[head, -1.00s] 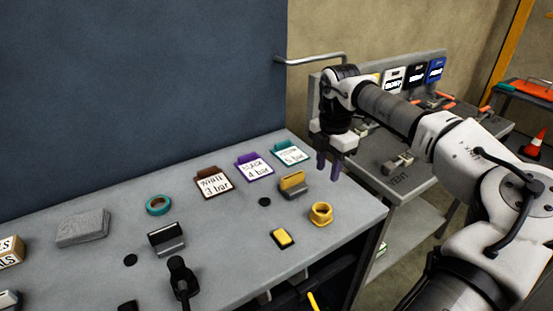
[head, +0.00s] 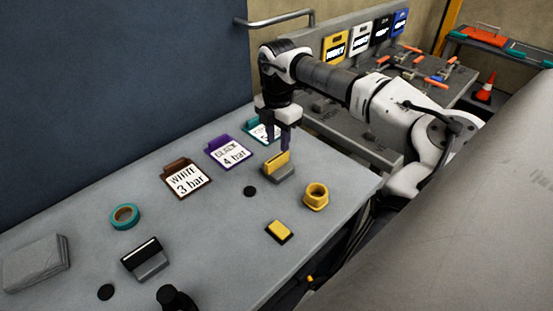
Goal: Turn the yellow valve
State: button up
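A yellow card (head: 336,48) hangs on the back panel of the grey cart, left of white, black and blue cards. Several valves with orange-red handles (head: 410,62) sit on the cart top. I cannot tell which one belongs to the yellow card, and my arm hides part of that area.
The grey bench (head: 210,250) holds a yellow ring nut (head: 316,196), a yellow-and-black button (head: 279,231), a teal tape roll (head: 124,216) and brown and purple pressure cards (head: 228,152). A metal rail (head: 275,20) juts from the dark panel.

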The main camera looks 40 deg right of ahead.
aim_at(277, 157)
notch_tip(277, 157, down, 7)
jog(key=b, duration=0.2)
jog(key=shift+w+f+b, duration=0.1)
jog(key=shift+f+b, duration=0.05)
jog(key=shift+b, duration=0.15)
grip_shut()
